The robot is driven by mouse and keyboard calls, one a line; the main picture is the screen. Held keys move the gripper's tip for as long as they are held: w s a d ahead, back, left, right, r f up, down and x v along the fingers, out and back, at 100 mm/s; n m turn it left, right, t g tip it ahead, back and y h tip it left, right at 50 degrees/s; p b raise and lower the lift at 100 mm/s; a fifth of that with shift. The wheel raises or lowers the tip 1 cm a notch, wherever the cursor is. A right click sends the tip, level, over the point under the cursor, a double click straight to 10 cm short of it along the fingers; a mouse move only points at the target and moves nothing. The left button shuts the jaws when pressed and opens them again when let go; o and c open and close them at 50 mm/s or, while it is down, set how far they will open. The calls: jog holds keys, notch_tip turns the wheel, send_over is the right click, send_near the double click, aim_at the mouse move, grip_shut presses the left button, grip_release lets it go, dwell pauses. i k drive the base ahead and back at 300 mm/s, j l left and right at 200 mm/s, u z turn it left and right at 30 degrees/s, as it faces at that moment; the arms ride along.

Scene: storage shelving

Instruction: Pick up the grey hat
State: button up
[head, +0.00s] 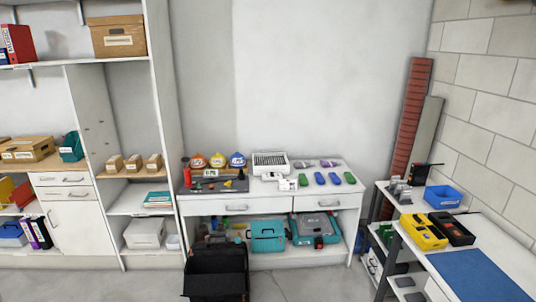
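I cannot make out a grey hat for certain in the head view. On the white workbench (270,204) against the back wall stand three rounded items, one orange (198,161), one yellow (217,160) and one blue (237,160). They are too small to identify. Small grey and purple items (328,163) lie at the back right of the bench top, and their shape is unclear. My gripper is not in this view.
A black open container (216,275) stands on the floor before the workbench. Shelving (108,165) with boxes fills the left. At right, a table holds a blue bin (442,197) and a yellow case (423,231). Floor right of the container is clear (310,283).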

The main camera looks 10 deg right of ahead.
aim_at(298, 165)
jog(key=i+l+z, duration=0.2)
jog(key=i, duration=0.85)
jog(key=i+z, duration=0.2)
jog(key=i, duration=0.85)
jog(key=i+l+u, duration=0.1)
jog(key=i+u, duration=0.2)
jog(key=i, duration=0.2)
jog(key=i+l+u, duration=0.3)
jog(key=i, duration=0.15)
jog(key=i+l+u, duration=0.3)
jog(key=i, duration=0.15)
